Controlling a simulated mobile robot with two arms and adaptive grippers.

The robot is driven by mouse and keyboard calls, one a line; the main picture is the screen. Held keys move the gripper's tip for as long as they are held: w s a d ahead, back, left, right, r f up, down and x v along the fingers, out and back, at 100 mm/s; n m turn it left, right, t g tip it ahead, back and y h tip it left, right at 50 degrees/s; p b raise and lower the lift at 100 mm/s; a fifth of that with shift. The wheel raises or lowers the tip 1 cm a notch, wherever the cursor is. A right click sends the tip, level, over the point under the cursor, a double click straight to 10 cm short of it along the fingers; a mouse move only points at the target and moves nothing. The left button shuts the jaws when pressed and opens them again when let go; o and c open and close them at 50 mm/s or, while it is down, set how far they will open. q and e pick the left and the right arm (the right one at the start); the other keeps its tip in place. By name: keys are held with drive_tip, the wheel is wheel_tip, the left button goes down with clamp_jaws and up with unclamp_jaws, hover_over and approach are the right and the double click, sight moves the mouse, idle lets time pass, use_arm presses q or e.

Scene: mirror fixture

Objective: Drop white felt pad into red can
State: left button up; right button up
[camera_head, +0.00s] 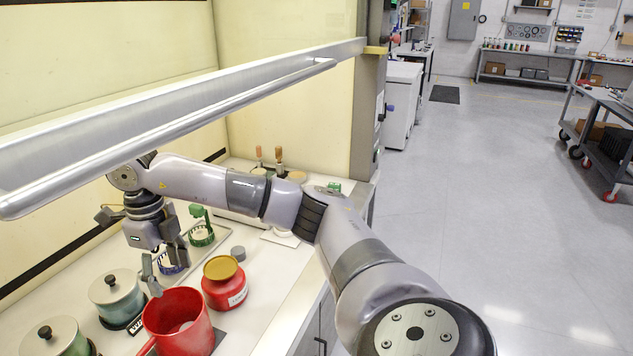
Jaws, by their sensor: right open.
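A red can (172,333) with an open top and a handle at its lower left stands on the worktop at the front. A small pale patch (186,326) shows inside it; it looks like the white felt pad, but I cannot be sure. I see no other clear white pad. My right gripper (166,272) reaches down from above, just behind and above the can's rim. Its fingers are apart and I see nothing between them. My left gripper is not in view.
A red jar with a yellow lid (224,284) stands right of the can. Lidded pots (117,298) stand to its left. Green (201,236) and blue-ringed holders are behind. A metal rail (200,95) crosses above my right arm.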

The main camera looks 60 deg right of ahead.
wheel_tip(320, 180, up, 6)
drive_tip(key=shift+f, duration=0.1)
idle(0.5)
